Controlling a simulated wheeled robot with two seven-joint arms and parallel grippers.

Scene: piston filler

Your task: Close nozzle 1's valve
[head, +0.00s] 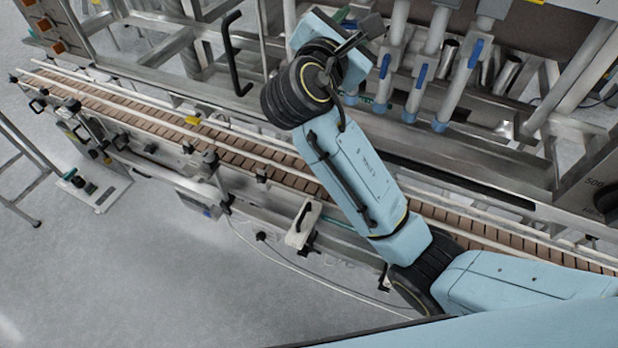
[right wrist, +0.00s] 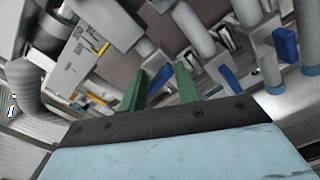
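Several grey nozzle tubes with blue valve handles hang in a row on the filler. In the head view, handles show on three tubes: left (head: 385,66), middle (head: 421,76) and right (head: 475,53). A further blue nozzle tip (head: 350,98) sits left of these, its upper part hidden behind my right wrist. No nozzle number is readable. My right gripper (right wrist: 160,86) has its two green fingers apart. A blue handle (right wrist: 161,77) shows in the gap between them; I cannot tell whether they touch it. Other handles (right wrist: 286,45) are to its right. My left gripper is not in view.
A conveyor (head: 270,166) with a brown slatted belt runs diagonally below the nozzles. A black handle (head: 232,55) on the metal frame stands left of my right wrist. The neighbouring nozzle tubes are close beside my right gripper. Open floor (head: 90,260) lies at lower left.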

